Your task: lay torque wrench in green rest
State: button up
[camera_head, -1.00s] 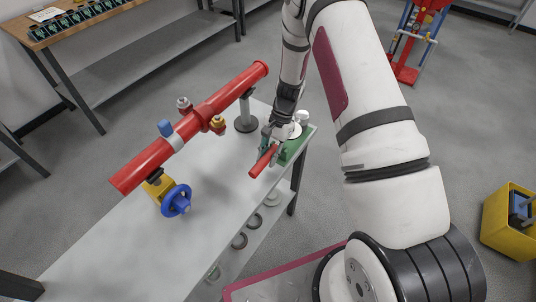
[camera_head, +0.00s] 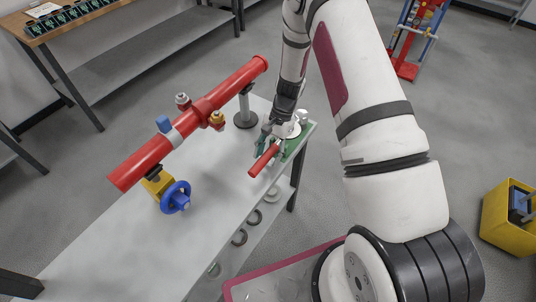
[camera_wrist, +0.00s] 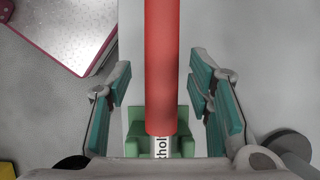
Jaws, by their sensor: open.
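The torque wrench shows as a red handle (camera_head: 263,161) jutting over the table's right edge area in the head view. In the wrist view its red handle (camera_wrist: 161,60) runs straight down the middle, with a pale lettered part below it. The green rest (camera_wrist: 132,147) shows on both sides of the wrench there, below the handle's end. In the head view the green rest (camera_head: 299,140) is partly hidden by my arm. My gripper (camera_head: 273,145) is open around the wrench. Its teal finger pads stand apart from the handle on both sides. Exact contact between wrench and rest is hidden.
A red pipe (camera_head: 200,115) with small fittings stands on supports along the white table (camera_head: 125,240). A blue handwheel (camera_head: 175,197) is below its near end. A round dark base (camera_head: 246,121) stands left of my gripper. The table's front surface is clear.

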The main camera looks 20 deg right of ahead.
jog(key=v, duration=1.1)
jog(key=shift+r, duration=0.25)
jog(key=shift+w+d, duration=0.1)
jog(key=shift+w, duration=0.05)
jog(key=s+a+r+n+t+h, duration=0.1)
jog(key=s+a+r+n+t, duration=0.15)
jog(key=r, duration=0.85)
jog(key=s+a+r+n+t+h, duration=0.15)
jog(key=s+r, duration=0.25)
jog(key=r, duration=0.7)
jog(key=s+r+n+t+h, duration=0.1)
jog(key=s+r+n+t, duration=0.1)
jog(key=s+r, duration=0.3)
jog(key=s+r+n+t, duration=0.2)
jog(key=s+r+n, duration=0.2)
jog(key=s, duration=1)
jog(key=shift+r+n+h, duration=0.35)
jog(key=shift+r+n, duration=0.05)
jog(key=shift+r, duration=0.4)
jog(key=shift+w+a, duration=0.1)
